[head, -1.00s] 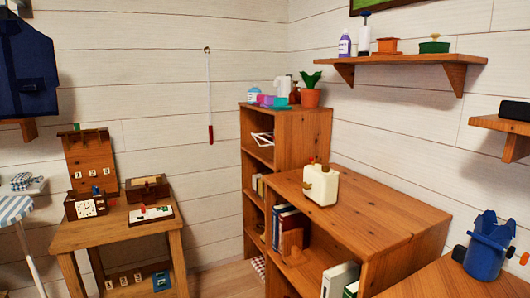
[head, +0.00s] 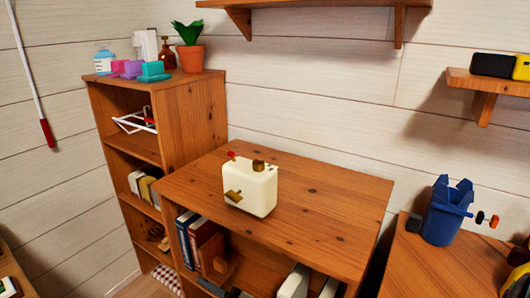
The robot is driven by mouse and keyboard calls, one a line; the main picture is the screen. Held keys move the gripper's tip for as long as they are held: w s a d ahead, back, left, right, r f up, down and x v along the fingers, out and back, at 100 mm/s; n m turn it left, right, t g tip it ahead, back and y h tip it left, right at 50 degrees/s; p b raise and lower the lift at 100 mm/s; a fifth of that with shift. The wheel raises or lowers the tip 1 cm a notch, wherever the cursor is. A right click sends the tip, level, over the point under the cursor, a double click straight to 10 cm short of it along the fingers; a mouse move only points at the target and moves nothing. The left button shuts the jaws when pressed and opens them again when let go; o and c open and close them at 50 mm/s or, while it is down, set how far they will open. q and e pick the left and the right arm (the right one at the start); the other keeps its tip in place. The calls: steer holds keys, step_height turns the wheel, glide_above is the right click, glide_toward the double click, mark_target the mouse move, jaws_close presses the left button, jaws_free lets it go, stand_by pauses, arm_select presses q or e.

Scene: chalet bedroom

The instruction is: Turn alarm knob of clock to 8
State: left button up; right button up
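No clock face shows in the head view now. A cream-white box (head: 250,188) with rounded edges stands upright on the low wooden bookcase. It has a red knob (head: 232,155) and a brown knob (head: 258,165) on top, and a brown key-like piece (head: 233,196) low on its left side. I cannot tell whether this box is the clock, and no dial or number is readable on it. Neither of my grippers is in view.
The low bookcase top (head: 330,205) is clear around the box. A taller bookcase (head: 185,110) stands at the left with a potted plant (head: 191,56). A blue device (head: 443,215) with side knobs stands on a wooden surface at the right. Wall shelves (head: 330,4) hang above.

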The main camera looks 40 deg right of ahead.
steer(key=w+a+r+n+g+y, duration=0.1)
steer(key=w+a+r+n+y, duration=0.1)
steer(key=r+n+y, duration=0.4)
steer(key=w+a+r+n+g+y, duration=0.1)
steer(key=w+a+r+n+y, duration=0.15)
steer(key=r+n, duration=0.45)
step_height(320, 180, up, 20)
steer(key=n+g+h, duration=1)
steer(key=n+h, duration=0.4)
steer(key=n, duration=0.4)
glide_above(259, 161)
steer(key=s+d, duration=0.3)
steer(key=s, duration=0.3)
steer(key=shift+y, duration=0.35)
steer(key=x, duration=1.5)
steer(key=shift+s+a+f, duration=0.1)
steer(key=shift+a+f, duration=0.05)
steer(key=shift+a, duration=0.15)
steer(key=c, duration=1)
